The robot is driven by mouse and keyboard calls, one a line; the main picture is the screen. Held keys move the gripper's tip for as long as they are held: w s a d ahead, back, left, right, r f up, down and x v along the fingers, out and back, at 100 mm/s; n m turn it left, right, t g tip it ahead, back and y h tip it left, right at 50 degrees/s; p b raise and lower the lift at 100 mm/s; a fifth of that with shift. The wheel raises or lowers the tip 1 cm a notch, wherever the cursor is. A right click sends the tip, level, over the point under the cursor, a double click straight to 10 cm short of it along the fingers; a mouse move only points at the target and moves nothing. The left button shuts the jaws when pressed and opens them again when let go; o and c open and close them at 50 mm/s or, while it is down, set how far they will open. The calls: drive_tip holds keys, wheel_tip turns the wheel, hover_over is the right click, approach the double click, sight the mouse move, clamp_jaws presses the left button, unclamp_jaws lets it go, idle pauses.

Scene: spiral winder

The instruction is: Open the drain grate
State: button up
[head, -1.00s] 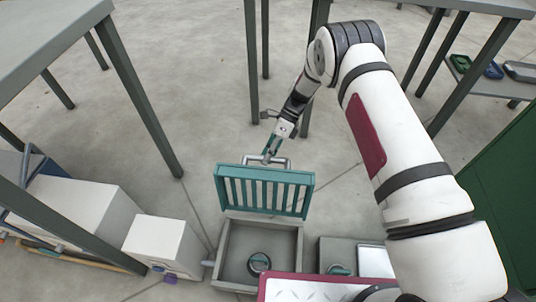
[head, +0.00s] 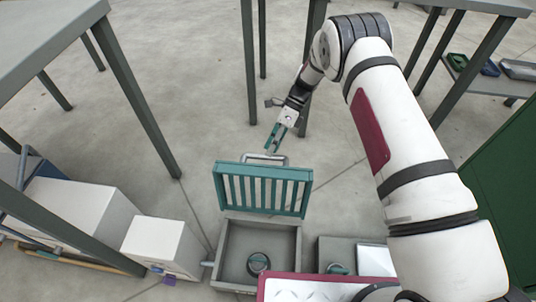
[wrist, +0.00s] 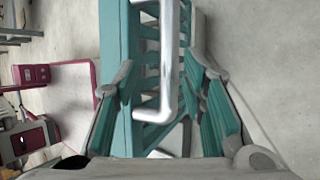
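The teal slatted drain grate (head: 262,188) stands raised, near upright, at the far edge of its grey square drain box (head: 290,240). A metal bar handle (head: 264,158) sticks out from its upper part. My gripper (head: 275,141) is just above and beyond the handle, apart from it in the head view. In the wrist view the teal-padded fingers of my gripper (wrist: 165,112) are spread wide, with the handle (wrist: 163,110) and the grate slats (wrist: 150,62) showing between them. Nothing is held.
A round dark-rimmed object (head: 258,263) lies inside the open box. White boxes (head: 160,243) stand at left, and a grey table (head: 45,35) is at upper left. A green panel (head: 500,180) is at right. Bare floor lies beyond the grate.

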drive_tip(key=v, duration=0.7)
drive_tip(key=shift+w+d+r, duration=0.2)
drive_tip(key=shift+d+r, duration=0.05)
drive_tip(key=shift+f, duration=0.1)
drive_tip(key=c, duration=0.6)
drive_tip(key=d+h, duration=0.1)
drive_tip(key=s+d+f+n+h+p, duration=0.1)
drive_tip(key=d+f+n+h+p, duration=0.1)
drive_tip(key=shift+s+d+t, duration=0.3)
drive_tip(key=shift+d+t, duration=0.05)
drive_tip(key=shift+t, duration=0.05)
clamp_jaws()
drive_tip(key=w+a+r+n+t+h+p, duration=0.25)
drive_tip(key=a+n+t+p, duration=0.55)
drive_tip(key=n, duration=0.9)
drive_tip(key=s+b+x, duration=0.2)
drive_tip(key=b+x, duration=0.3)
drive_tip(key=x, duration=0.4)
drive_tip(key=shift+s+f+t+b, duration=0.2)
drive_tip(key=shift+t+b, duration=0.1)
drive_tip(key=shift+t, duration=0.1)
